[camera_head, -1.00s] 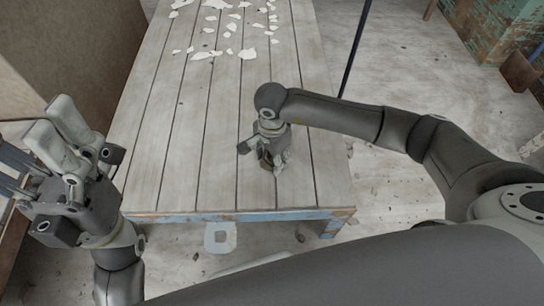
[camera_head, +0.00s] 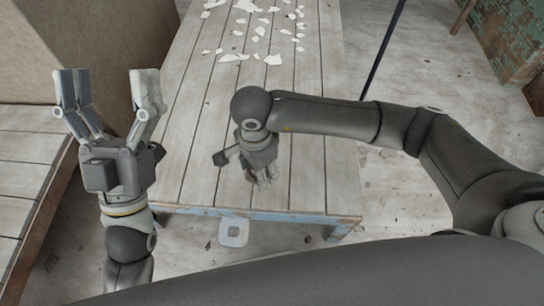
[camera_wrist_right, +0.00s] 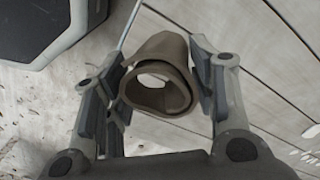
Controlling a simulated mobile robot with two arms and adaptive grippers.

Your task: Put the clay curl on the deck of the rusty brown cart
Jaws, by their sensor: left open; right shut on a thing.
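The clay curl (camera_wrist_right: 158,62) is a brown rolled strip with a hollow middle. In the right wrist view it sits between the two fingers of my right gripper (camera_wrist_right: 160,85), which is shut on it. In the head view the right gripper (camera_head: 262,177) points down over the near part of the plank table, and the curl is hidden there. A deck of grey planks (camera_head: 28,150) with a rusty brown edge is at the left, apparently the cart. My left gripper (camera_head: 108,95) is open and empty, fingers up, between that deck and the table.
The plank table (camera_head: 215,130) has a worn blue front edge. Several white shards (camera_head: 252,30) lie at its far end. A brown box-like block (camera_head: 110,40) stands behind the deck. A pale stool-like thing (camera_head: 233,232) is below the table's front.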

